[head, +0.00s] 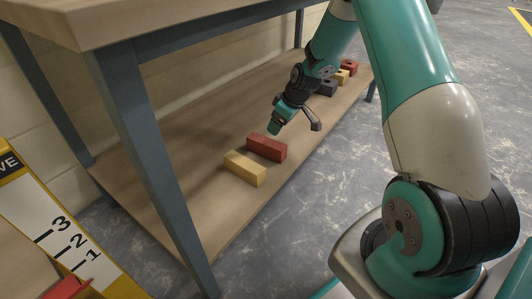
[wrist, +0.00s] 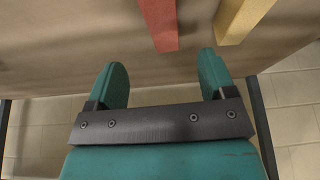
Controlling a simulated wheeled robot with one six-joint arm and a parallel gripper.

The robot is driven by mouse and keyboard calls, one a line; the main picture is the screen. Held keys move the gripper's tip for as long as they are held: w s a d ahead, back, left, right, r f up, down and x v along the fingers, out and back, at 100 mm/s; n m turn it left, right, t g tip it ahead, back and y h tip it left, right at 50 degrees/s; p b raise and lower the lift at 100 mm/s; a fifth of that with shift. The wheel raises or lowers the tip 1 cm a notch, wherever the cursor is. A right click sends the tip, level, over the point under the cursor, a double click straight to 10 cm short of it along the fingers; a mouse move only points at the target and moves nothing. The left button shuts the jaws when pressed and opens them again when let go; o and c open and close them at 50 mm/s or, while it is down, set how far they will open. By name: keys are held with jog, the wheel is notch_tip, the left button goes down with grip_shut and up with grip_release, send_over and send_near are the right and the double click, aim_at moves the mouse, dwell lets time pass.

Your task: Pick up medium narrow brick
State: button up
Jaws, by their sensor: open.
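A red brick (head: 267,148) and a yellow brick (head: 245,168) lie side by side on the lower shelf of the workbench. Farther back on the shelf are a dark grey brick (head: 327,88), a second yellow brick (head: 341,76) and a second red brick (head: 350,67). I cannot tell surely which is the medium narrow one. My gripper (head: 295,125) is open and empty, just behind and above the near red brick. In the wrist view, a red brick (wrist: 160,22) points into the gap between my fingers (wrist: 165,75), and a yellow brick (wrist: 240,18) lies beyond the right finger.
The lower shelf (head: 150,185) is bare around the near bricks. The bench top (head: 130,20) overhangs it, and a blue-grey leg (head: 150,165) stands at the near left. A yellow-edged board with numbers (head: 60,225) is at lower left, with a red object (head: 68,287) below it.

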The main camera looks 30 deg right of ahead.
aim_at(268, 141)
jog(key=b+x, duration=0.3)
jog(key=x, duration=0.4)
jog(key=shift+a, duration=0.2)
jog(key=b+x, duration=0.5)
jog(key=shift+w+f, duration=0.1)
jog(key=c, duration=1.4)
